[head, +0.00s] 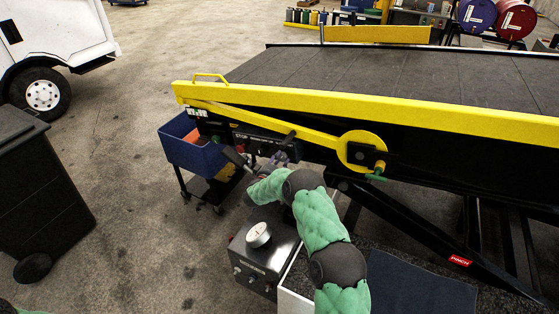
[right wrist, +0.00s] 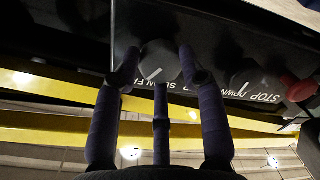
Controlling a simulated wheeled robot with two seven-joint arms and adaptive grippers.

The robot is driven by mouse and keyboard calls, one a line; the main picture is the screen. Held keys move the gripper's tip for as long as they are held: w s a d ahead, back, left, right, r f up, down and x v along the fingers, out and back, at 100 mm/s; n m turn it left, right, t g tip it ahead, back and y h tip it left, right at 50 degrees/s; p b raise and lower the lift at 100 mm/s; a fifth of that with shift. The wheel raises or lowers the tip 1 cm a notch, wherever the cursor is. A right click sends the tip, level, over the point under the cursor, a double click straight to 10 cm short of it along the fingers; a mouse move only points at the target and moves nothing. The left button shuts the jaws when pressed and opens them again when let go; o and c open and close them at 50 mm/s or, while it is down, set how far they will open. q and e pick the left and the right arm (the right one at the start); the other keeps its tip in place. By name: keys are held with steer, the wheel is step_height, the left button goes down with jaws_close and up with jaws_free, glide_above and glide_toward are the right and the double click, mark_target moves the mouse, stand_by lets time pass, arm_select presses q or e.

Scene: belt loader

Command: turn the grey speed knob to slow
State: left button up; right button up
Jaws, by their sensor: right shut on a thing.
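The grey speed knob (right wrist: 160,60) is at the top centre of the right wrist view, a round cap with a slanted white line on it. My right gripper (right wrist: 160,80) is shut on the knob, with dark fingers at its left and right sides and a third finger below. Lettering beside the knob, seen upside down, reads SLOW and part of FAST; the fingers cover some of it. In the head view my right gripper (head: 278,158) is at the control panel (head: 255,143) on the belt loader's side, and the knob is hidden there. My left gripper is not in view.
A second dark knob (right wrist: 247,82) and a red button (right wrist: 300,89) sit right of the speed knob in the wrist view. The yellow rail (head: 370,106) runs above the panel. A blue bin (head: 190,150) stands left, and a grey box with a dial (head: 259,235) below.

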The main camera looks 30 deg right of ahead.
steer(key=n, duration=0.2)
steer(key=n+p, duration=0.1)
steer(key=n, duration=0.1)
steer(key=shift+s+f+g, duration=0.15)
steer(key=shift+f+g, duration=0.15)
steer(key=shift+n+g+h+p, duration=0.3)
steer(key=shift+n+p, duration=0.15)
steer(key=shift+n, duration=0.75)
steer(key=o, duration=1)
steer(key=shift+o, duration=0.7)
steer(key=shift+d+r, duration=0.1)
steer(key=shift+r, duration=0.05)
